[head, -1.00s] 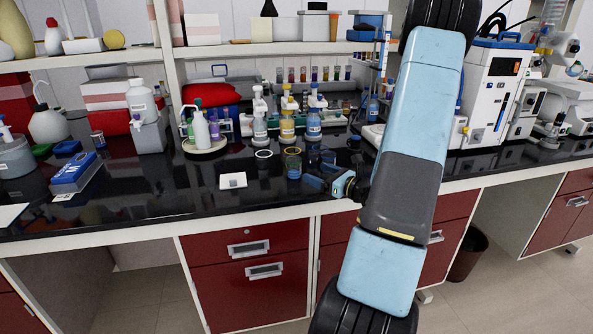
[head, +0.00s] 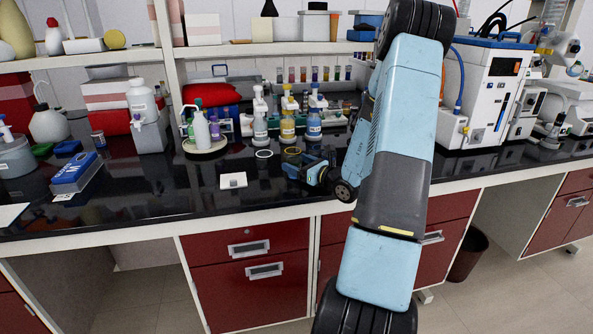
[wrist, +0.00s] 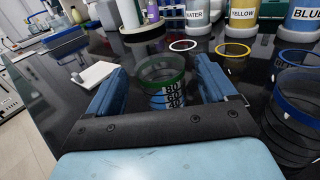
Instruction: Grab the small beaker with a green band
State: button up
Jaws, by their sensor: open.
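The small beaker with a green band (wrist: 163,75) is clear glass with printed markings and stands upright on the black bench. In the wrist view it is between the two blue fingers of my gripper (wrist: 163,88), which is open. I cannot tell whether either finger touches the glass. In the head view my gripper (head: 304,170) is low over the bench, and it hides most of the beaker.
A blue-banded beaker (wrist: 297,110) stands close to the right of my gripper. A yellow ring (wrist: 233,49) and a white ring (wrist: 183,45) lie behind. Bottles labelled yellow (head: 287,122) and blue (head: 313,124) stand further back. A white card (head: 233,180) lies at left.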

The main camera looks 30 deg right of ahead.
aim_at(289, 159)
jog(key=x, duration=0.3)
jog(key=shift+w+a, duration=0.1)
jog(key=shift+w, duration=0.3)
jog(key=shift+r, duration=0.1)
jog(key=c, duration=1.1)
